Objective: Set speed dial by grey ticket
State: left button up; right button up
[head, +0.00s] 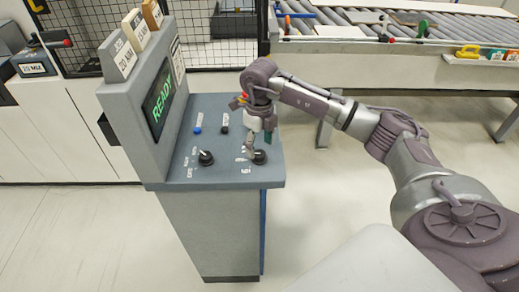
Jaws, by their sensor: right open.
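The control console (225,180) stands left of centre, with a screen (158,97) showing green "READY". A grey ticket (118,58) stands on its top at the front of a row; its print is too small to read surely. On the sloped panel, a black dial (259,157) sits at the right and another black dial (206,157) at the left, with printed marks around them. My right gripper (259,146) is open, pointing down just above the right dial and partly covering it and its marks. I cannot tell whether it touches. My left gripper is not in view.
A white ticket (134,28) and a tan ticket (152,14) stand behind the grey one. A blue button (197,130) and a black button (224,129) are on the panel. A roller conveyor (410,30) runs behind. A mesh fence (215,22) stands behind the console.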

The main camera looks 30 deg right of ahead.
aim_at(259, 153)
notch_tip(259, 153, up, 9)
jog(key=shift+r, duration=0.15)
dwell(0.5)
